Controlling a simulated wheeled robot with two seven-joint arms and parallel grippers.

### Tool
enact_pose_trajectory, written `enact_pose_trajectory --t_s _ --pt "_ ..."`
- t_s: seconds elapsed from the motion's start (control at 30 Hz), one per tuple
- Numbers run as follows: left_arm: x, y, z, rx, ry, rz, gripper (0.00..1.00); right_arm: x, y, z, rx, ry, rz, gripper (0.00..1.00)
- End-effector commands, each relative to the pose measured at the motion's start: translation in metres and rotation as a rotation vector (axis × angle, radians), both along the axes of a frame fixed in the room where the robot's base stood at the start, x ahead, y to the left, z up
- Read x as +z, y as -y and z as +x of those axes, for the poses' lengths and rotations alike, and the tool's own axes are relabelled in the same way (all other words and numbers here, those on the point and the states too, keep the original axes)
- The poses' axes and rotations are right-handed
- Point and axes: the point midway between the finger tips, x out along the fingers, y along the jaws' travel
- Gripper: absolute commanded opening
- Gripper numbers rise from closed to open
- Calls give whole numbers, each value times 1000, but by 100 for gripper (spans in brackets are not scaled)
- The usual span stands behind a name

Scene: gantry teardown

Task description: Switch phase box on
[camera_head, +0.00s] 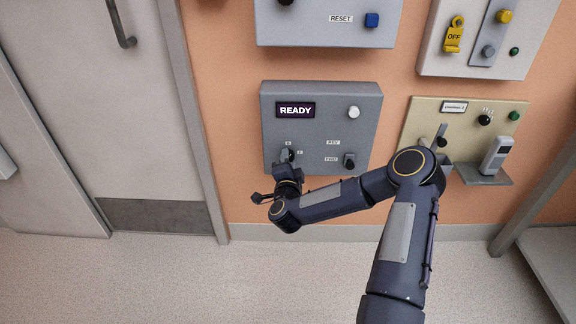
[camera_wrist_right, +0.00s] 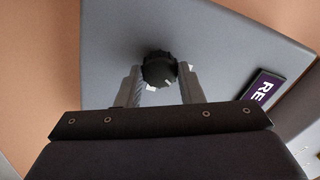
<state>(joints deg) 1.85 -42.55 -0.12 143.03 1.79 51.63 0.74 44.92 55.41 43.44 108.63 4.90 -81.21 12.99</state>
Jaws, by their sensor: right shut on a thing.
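The grey box (camera_head: 322,125) on the orange wall has a purple-edged display reading READY (camera_head: 296,110), a pale round button and two black knobs. My right gripper (camera_head: 287,160) is at the box's lower left knob and hides part of it in the head view. In the right wrist view the black knob (camera_wrist_right: 159,69) with a white mark sits between the fingertips of my right gripper (camera_wrist_right: 161,78), which is shut on it. The second knob (camera_head: 348,161) is at the box's lower right. My left gripper is not in view.
A grey box with a blue RESET button (camera_head: 371,20) hangs above. A panel with a yellow OFF tag (camera_head: 454,36) is upper right. A beige panel (camera_head: 417,112) with a handset (camera_head: 497,154) is to the right. A door (camera_head: 128,160) stands left. The floor (camera_head: 180,278) is clear.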

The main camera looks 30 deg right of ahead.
Motion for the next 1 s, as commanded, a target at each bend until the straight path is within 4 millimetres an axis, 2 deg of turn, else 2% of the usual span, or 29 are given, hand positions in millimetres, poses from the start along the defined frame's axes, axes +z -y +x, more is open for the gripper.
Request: enact_pose_trajectory --t_s 1.0 --pt "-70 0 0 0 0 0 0 -3 1 0 -2 478 776 11"
